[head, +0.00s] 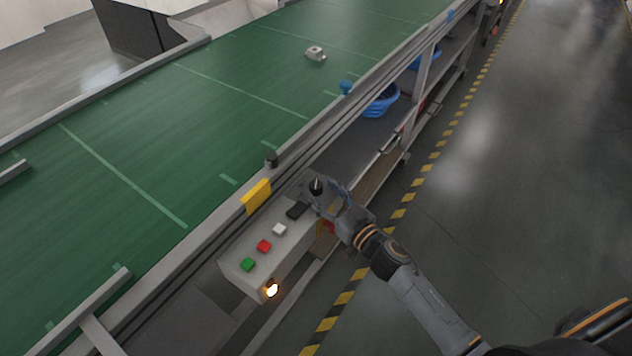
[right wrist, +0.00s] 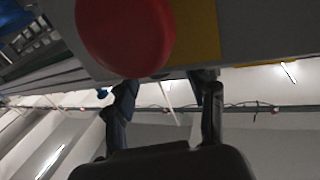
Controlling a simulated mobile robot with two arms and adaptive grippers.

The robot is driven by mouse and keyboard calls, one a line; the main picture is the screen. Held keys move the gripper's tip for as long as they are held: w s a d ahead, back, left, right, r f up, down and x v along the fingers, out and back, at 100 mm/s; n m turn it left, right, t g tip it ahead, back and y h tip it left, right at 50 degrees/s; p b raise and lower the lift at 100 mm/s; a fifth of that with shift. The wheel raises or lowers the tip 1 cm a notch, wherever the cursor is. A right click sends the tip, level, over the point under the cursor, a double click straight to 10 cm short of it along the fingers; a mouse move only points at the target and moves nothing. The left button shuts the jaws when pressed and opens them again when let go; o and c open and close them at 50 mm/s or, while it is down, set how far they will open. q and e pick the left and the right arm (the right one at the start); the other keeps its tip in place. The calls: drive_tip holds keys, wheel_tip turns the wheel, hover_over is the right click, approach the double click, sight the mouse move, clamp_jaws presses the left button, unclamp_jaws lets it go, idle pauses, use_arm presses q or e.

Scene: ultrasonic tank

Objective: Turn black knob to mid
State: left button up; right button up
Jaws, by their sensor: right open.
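The black knob (head: 316,185) stands on the top of the grey control box (head: 240,255) at its far end, in the head view. My right gripper (head: 319,193) is open at the knob, with its fingers close around or beside it. I cannot tell whether they touch it. In the right wrist view the two dark fingers (right wrist: 166,95) are spread apart, and the knob cannot be made out there. My left gripper is not in view.
The box also carries green (head: 248,264), red (head: 264,246) and white (head: 279,230) buttons and a black switch (head: 297,210). A large red button (right wrist: 125,35) on a yellow plate (right wrist: 196,30) is close above the fingers. The green conveyor (head: 140,150) lies left; open floor lies right.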

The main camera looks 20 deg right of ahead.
sight(320, 189)
drive_tip(key=shift+x, duration=1.7)
clamp_jaws()
